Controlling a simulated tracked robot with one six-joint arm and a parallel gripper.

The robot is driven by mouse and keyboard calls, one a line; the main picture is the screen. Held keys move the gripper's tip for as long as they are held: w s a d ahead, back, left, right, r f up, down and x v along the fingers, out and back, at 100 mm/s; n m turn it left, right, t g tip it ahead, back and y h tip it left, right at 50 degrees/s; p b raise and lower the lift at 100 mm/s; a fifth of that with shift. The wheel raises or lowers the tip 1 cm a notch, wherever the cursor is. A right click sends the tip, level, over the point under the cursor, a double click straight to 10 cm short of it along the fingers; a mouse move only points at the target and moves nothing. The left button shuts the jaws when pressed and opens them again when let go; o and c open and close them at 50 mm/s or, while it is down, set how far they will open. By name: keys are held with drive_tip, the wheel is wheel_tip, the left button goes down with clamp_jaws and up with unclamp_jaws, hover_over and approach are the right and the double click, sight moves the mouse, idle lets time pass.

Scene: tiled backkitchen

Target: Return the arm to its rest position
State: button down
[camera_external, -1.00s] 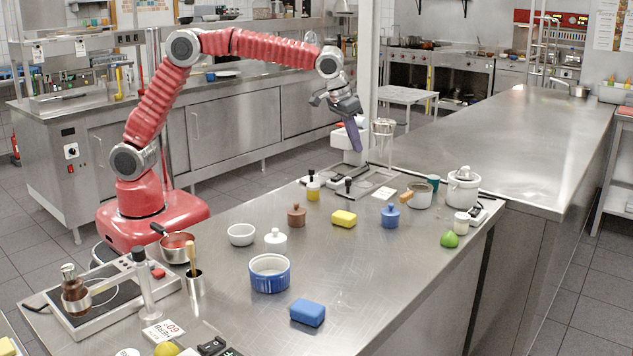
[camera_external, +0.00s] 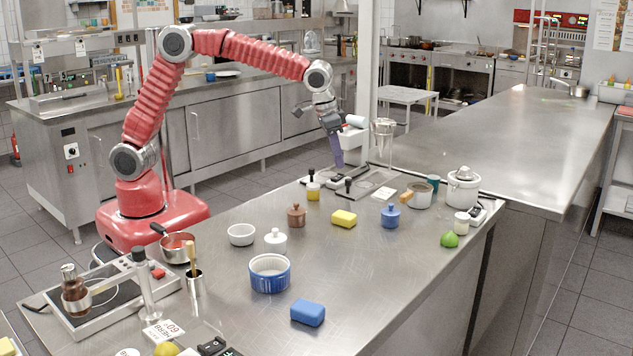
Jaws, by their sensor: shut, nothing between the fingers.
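My red arm (camera_external: 155,103) rises from its base at the left and reaches over the back of the steel counter (camera_external: 350,270). My gripper (camera_external: 338,161) points down, with its purple-grey fingers shut and nothing held. It hangs above the far edge of the counter, in front of a white device with a roller-like top (camera_external: 354,122). The tips appear just above a grey fixture (camera_external: 345,183); whether they touch it I cannot tell.
A glass funnel-like vessel (camera_external: 383,140) stands just right of my gripper. The counter's front right is clear beyond a blue block (camera_external: 308,312).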

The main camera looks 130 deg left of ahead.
drive_tip(key=s+d+r+m+t+h, duration=0.1)
drive_tip(key=s+d+m, duration=0.2)
drive_tip(key=s+d, duration=0.5)
drive_tip(key=s+d+r+m+t, duration=0.1)
drive_tip(key=s+d, duration=0.7)
drive_tip(key=d, duration=0.9)
drive_tip(key=s+d+r+m+t+h, duration=0.1)
drive_tip(key=s+d+m, duration=0.5)
drive_tip(key=d, duration=0.7)
drive_tip(key=shift+s+r+t+h, duration=0.3)
drive_tip(key=shift+s+r+t, duration=0.3)
drive_tip(key=shift+s+r, duration=0.55)
